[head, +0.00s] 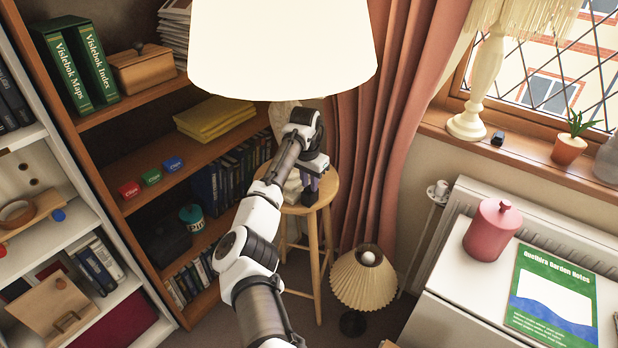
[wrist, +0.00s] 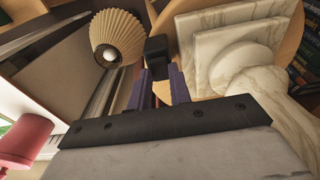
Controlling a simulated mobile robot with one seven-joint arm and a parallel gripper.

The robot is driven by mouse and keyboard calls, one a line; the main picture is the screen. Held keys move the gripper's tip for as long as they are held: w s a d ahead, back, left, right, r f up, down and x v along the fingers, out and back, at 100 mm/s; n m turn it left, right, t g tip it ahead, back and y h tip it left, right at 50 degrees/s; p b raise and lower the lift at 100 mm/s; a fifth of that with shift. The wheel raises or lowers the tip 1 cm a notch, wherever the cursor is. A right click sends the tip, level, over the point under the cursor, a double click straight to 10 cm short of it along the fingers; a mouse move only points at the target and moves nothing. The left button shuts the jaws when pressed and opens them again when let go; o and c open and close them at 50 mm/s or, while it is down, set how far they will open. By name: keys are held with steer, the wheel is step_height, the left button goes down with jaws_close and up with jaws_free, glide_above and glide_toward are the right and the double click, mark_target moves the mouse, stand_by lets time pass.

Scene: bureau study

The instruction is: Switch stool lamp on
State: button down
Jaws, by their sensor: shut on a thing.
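The stool lamp has a large shade (head: 282,48) that looks bright and glowing in the head view. Its stepped, veined marble base (wrist: 228,62) stands on the round wooden stool (head: 325,190), right of my gripper in the wrist view. My gripper (head: 309,186) points down at the stool top beside the base. In the wrist view my gripper (wrist: 158,74) has its fingers closed on a small black block (wrist: 157,47), which looks like the lamp's switch. The block also shows in the head view (head: 309,198). My arm hides part of the lamp's stem and base.
A bookshelf (head: 150,190) stands close on the left and a pink curtain (head: 385,130) behind. A small pleated lamp (head: 363,283) stands on the floor right of the stool. A white desk (head: 470,285) with a red jar (head: 491,231) is at the right.

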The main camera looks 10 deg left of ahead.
mark_target(308, 188)
steer(key=shift+r, duration=0.1)
steer(key=c, duration=1.3)
jaws_free()
steer(key=r, duration=0.2)
steer(key=r+b, duration=0.1)
steer(key=r, duration=0.4)
steer(key=shift+s+a+r+b, duration=0.1)
steer(key=shift+s+r+b, duration=0.1)
steer(key=shift+s+b, duration=0.15)
